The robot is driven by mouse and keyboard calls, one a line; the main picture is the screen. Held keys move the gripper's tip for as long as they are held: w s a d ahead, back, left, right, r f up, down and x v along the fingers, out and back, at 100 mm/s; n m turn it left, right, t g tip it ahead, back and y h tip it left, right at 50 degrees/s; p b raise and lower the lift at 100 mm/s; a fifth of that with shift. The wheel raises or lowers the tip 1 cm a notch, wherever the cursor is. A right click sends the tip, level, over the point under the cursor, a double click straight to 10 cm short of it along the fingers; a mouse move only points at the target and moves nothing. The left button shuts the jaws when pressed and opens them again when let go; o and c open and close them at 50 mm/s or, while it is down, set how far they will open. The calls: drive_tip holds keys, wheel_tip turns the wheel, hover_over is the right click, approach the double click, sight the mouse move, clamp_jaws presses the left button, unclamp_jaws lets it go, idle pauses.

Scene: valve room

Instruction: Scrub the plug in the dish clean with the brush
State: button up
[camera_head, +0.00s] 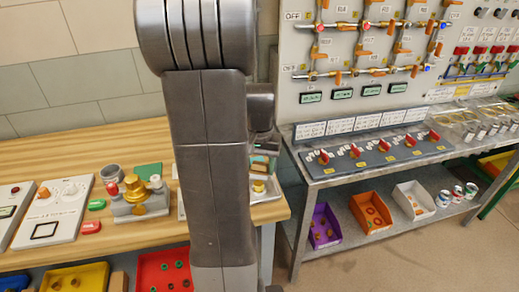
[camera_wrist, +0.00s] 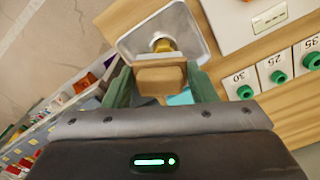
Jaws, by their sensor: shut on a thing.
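My gripper (camera_wrist: 160,78) has green fingers and is shut on the brush, whose tan block (camera_wrist: 161,76) shows between them in the wrist view. The pale metal dish (camera_wrist: 128,47) lies just past the brush on the wooden bench. The plug (camera_wrist: 163,43), with a grey round part and a brass-yellow part, is in the dish, partly hidden behind the brush. I cannot tell whether the brush touches the plug. In the head view my arm covers part of the dish (camera_head: 270,194); the plug (camera_head: 258,186) shows yellow there, below my gripper (camera_head: 264,163).
The bench (camera_head: 130,142) also holds a brass valve fitting (camera_head: 138,196) and panels at left. Numbered cards with green knobs (camera_wrist: 278,77) lie right of the dish in the wrist view. A metal table (camera_head: 390,174) with red-handled valves stands across a gap at right.

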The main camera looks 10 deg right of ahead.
drive_tip(key=shift+r+p, duration=1.3)
drive_tip(key=shift+r, duration=0.65)
drive_tip(key=shift+f, duration=0.1)
